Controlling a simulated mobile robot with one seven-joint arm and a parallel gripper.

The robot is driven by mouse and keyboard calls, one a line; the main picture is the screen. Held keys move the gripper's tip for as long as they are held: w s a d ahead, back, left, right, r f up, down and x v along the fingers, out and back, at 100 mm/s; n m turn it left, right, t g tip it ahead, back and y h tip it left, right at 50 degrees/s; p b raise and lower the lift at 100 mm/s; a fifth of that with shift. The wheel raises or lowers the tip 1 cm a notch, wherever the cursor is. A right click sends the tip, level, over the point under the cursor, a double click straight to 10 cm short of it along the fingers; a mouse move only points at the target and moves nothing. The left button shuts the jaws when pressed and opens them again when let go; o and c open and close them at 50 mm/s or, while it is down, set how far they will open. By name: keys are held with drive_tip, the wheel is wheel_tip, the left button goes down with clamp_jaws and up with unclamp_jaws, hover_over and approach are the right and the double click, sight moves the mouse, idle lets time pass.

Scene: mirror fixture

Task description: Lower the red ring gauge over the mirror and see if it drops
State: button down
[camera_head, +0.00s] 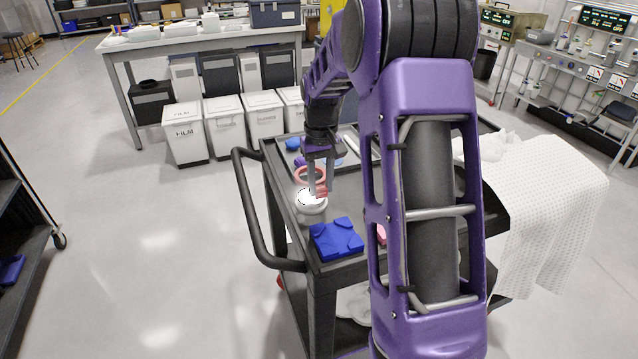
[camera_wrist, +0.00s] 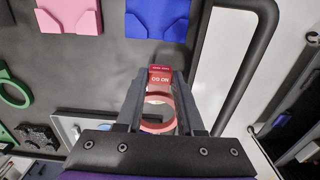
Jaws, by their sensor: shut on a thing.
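The red ring gauge (camera_head: 310,174) is in my gripper (camera_head: 318,188) above the cart top. In the wrist view my gripper (camera_wrist: 160,78) is shut on the gauge's red handle (camera_wrist: 161,76), marked "NO GO", and the ring (camera_wrist: 158,112) hangs between the fingers. The round, bright mirror (camera_head: 311,199) sits in a pale mount near the cart's left edge, just below the ring in the head view. The ring appears above the mirror; the exact gap and alignment cannot be told.
A blue block (camera_head: 336,238) lies in front of the mirror, and it also shows in the wrist view (camera_wrist: 157,17) beside a pink block (camera_wrist: 69,15). A green ring gauge (camera_wrist: 14,92) lies at left. The black cart handle (camera_head: 250,215) runs along the left.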

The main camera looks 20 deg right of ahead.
sight(321, 196)
drive_tip(key=shift+f+b, duration=1.6)
drive_tip(key=shift+f, duration=1.05)
drive_tip(key=shift+f, duration=0.3)
drive_tip(key=shift+r, duration=0.2)
idle(0.7)
drive_tip(key=shift+r+p, duration=1.85)
drive_tip(key=shift+r, duration=0.5)
drive_tip(key=shift+d, duration=0.1)
